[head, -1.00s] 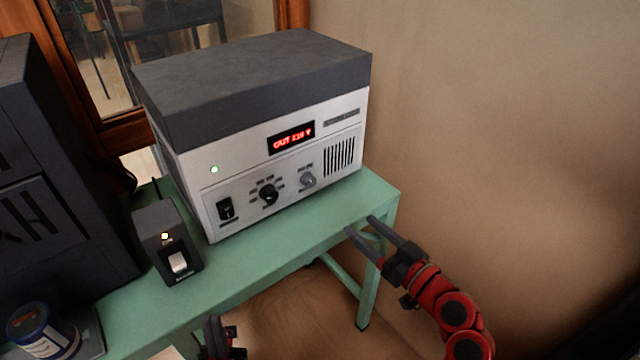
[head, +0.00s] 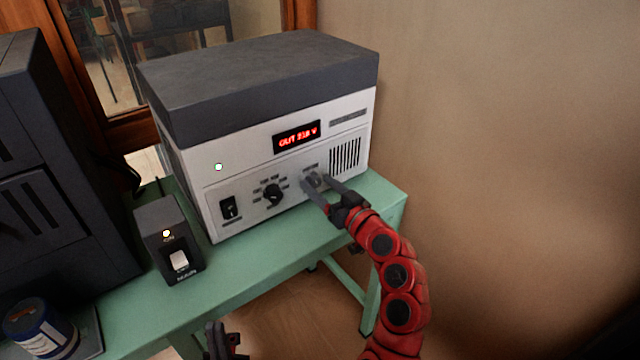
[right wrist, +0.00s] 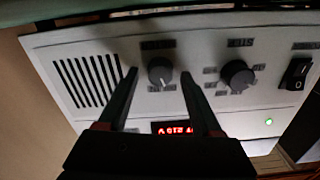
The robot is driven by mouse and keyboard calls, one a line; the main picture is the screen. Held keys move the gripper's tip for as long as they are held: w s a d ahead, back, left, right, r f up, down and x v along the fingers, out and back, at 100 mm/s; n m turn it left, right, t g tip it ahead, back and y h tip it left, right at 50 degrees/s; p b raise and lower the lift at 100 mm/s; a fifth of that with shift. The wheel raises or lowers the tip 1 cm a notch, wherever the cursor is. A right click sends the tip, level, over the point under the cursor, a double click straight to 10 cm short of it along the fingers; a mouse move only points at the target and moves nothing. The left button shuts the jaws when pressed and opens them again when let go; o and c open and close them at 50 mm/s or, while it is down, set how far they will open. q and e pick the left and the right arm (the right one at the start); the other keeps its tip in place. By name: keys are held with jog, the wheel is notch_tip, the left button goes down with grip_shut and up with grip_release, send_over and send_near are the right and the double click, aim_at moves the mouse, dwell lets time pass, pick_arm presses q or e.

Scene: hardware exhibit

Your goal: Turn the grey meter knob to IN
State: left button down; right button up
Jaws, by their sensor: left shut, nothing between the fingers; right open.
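The grey meter knob (head: 314,180) is on the right part of the front panel of a white and dark grey power unit (head: 262,150). In the right wrist view the grey knob (right wrist: 160,71) lies between the two spread fingers of my right gripper (right wrist: 158,78), with gaps on both sides. In the head view my right gripper (head: 316,184) is at the knob, its fingers open. The red display (head: 297,136) reads OUT and a voltage. My left gripper (head: 216,334) is shut and empty at the bottom edge, low in front of the table.
A black knob (head: 273,194) and a black rocker switch (head: 230,208) sit left of the grey knob. A small dark switch box (head: 168,240) stands on the green table (head: 240,285). A blue can (head: 42,330) is at the lower left. A wall is on the right.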

jog(key=shift+w+a, duration=0.1)
jog(key=shift+c, duration=0.2)
grip_shut()
jog(key=shift+m, duration=0.4)
jog(key=m, duration=0.2)
jog(key=shift+m+p, duration=0.3)
jog(key=shift+m, duration=0.1)
jog(key=shift+w+m+p, duration=0.1)
jog(key=shift+m+p, duration=0.5)
jog(key=shift+m, duration=1.6)
